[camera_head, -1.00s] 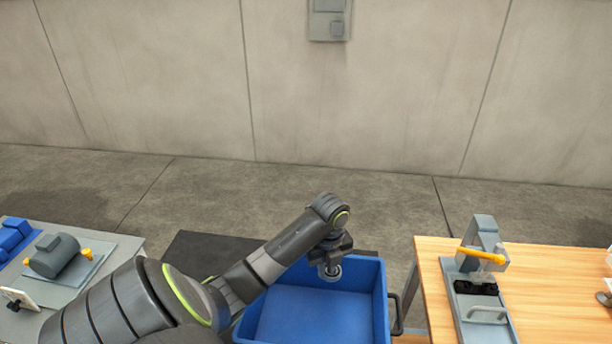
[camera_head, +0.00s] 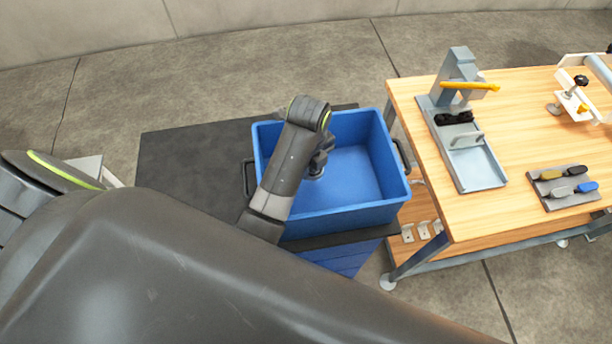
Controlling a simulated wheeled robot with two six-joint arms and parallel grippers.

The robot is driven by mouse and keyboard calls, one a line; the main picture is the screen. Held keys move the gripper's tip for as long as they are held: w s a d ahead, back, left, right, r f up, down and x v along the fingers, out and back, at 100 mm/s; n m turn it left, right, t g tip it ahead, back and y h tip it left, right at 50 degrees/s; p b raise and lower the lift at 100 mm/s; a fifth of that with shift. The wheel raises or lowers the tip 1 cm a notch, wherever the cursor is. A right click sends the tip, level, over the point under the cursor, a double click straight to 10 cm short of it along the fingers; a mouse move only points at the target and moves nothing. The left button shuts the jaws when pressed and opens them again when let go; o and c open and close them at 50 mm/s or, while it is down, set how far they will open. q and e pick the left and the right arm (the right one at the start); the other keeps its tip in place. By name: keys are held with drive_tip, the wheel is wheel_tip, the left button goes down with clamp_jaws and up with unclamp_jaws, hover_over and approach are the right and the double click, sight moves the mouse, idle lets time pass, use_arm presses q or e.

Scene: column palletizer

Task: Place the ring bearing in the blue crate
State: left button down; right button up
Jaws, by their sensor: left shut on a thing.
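The blue crate (camera_head: 365,214) is open at the top and stands in the middle of the view. My left arm reaches over its left side, and my left gripper (camera_head: 320,165) points down inside the crate's outline, near its left back part. The gripper is shut on the ring bearing (camera_head: 316,174), a small grey metallic ring of which only a sliver shows below the jaws. My wrist hides most of the jaws. I cannot tell whether the ring touches the crate floor. My right gripper is out of view.
The crate stands on a dark platform (camera_head: 185,165) with free surface to its left. A wooden workbench (camera_head: 520,130) is close on the right, carrying a grey press with a yellow lever (camera_head: 460,80) and a tool mat (camera_head: 565,200). A black handle (camera_head: 249,178) sticks out from the crate's left side.

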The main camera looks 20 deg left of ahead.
use_arm(q)
hover_over(309, 193)
wheel_tip(309, 193, down, 5)
drive_tip(key=shift+f, duration=0.1)
drive_tip(key=shift+f+p, duration=0.45)
drive_tip(key=shift+f, duration=1.85)
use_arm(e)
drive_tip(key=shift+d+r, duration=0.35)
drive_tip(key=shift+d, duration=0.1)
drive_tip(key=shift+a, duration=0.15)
use_arm(q)
drive_tip(key=c, duration=1.5)
unclamp_jaws()
drive_tip(key=shift+f, duration=0.1)
drive_tip(key=shift+o, duration=0.2)
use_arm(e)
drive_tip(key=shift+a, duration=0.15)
